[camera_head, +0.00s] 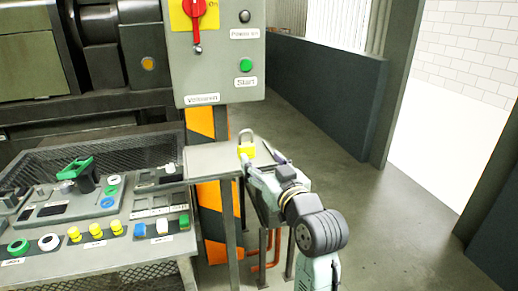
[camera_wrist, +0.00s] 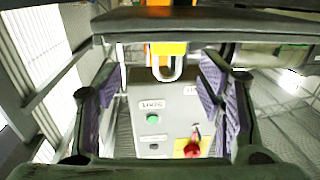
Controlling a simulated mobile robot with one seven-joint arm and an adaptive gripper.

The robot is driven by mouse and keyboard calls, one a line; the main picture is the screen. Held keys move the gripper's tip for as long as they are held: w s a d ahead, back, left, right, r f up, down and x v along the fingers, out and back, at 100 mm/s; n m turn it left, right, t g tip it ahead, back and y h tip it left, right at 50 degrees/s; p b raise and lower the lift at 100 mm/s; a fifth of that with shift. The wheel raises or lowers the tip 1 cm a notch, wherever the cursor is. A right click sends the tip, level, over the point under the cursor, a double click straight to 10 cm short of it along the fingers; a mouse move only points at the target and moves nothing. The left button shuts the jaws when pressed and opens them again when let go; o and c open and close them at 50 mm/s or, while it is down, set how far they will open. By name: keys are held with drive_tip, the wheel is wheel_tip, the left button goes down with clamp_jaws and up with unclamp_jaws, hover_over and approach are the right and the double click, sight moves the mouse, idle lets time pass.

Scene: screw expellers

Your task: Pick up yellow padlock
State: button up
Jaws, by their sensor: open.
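The yellow padlock (camera_head: 247,150) with its metal shackle upright stands near the right edge of a small grey metal table (camera_head: 208,157) in the head view. In the wrist view, which looks upside down, the padlock (camera_wrist: 167,48) shows at the upper middle with its shackle pointing down in the picture. My gripper (camera_head: 264,164) is at the table's right edge, close to the padlock. In the wrist view my gripper (camera_wrist: 160,78) is open, with purple finger pads on both sides and the padlock in line between them. I cannot tell whether a finger touches it.
A grey control box (camera_head: 218,60) with a red switch (camera_head: 195,8) and green button (camera_head: 246,65) hangs behind the table. A sloped console (camera_head: 100,235) with several buttons stands at left. An orange-black striped post (camera_head: 205,210) is behind the table. Open floor lies at right.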

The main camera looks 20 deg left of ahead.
sight(246, 145)
drive_tip(key=x, duration=0.3)
drive_tip(key=shift+w+a+r+p, duration=0.1)
drive_tip(key=shift+w+a+p, duration=0.05)
drive_tip(key=shift+a+p, duration=0.2)
drive_tip(key=p+x, duration=0.1)
drive_tip(key=x, duration=0.1)
drive_tip(key=p+x, duration=0.1)
drive_tip(key=x, duration=0.1)
drive_tip(key=shift+a+r, duration=0.25)
drive_tip(key=shift+a, duration=0.3)
drive_tip(key=shift+w+a+f, duration=0.15)
drive_tip(key=shift+w+a, duration=0.05)
drive_tip(key=shift+w, duration=0.1)
drive_tip(key=shift+c, duration=0.2)
drive_tip(key=c, duration=1.3)
